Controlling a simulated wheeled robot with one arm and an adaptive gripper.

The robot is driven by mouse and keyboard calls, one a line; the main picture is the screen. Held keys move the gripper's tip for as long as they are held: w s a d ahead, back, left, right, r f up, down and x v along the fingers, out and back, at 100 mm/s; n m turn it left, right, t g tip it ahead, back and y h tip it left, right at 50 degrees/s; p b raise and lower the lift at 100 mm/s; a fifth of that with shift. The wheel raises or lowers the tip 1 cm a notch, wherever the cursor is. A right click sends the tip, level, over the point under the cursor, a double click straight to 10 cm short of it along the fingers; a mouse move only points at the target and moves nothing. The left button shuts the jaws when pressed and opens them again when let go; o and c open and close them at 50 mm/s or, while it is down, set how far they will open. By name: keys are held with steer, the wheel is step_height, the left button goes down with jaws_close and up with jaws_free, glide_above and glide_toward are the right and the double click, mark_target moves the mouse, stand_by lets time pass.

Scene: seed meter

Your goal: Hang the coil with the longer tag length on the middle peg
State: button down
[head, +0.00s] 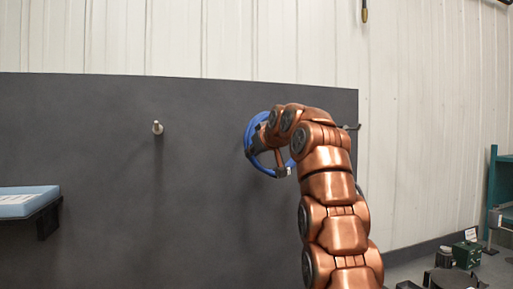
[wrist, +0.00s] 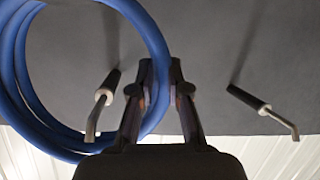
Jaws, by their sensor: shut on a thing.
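A blue coil (head: 250,160) is in front of the dark panel, left of my arm, with a small pale piece at its lower right; whether that is its tag I cannot tell. In the wrist view, my gripper (wrist: 160,80) is shut on the right side of the coil (wrist: 30,115). One peg (wrist: 104,96) shows inside the coil's outline; whether it passes through the loop is unclear. Another peg (wrist: 262,108) stands right of the fingers, clear of the coil. In the head view, a left peg (head: 157,127) is bare and a right peg (head: 352,127) shows beside my arm. No peg shows between them; my arm and the coil cover that area.
The dark panel (head: 100,150) stands before a white ribbed wall. A small shelf at the left holds a pale blue block (head: 28,201). A teal rack (head: 495,190) and dark green and black items (head: 466,254) are at the lower right. No second coil shows.

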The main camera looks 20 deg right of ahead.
steer(key=shift+w+r, duration=0.15)
steer(key=shift+w, duration=0.2)
steer(key=shift+w+f+b, duration=0.35)
steer(key=shift+w+f, duration=0.05)
steer(key=shift+f, duration=0.4)
steer(key=shift+w+f+b, duration=0.35)
steer(key=shift+f, duration=0.4)
steer(key=c, duration=1.1)
jaws_free()
steer(key=shift+o, duration=0.2)
steer(key=shift+f, duration=0.1)
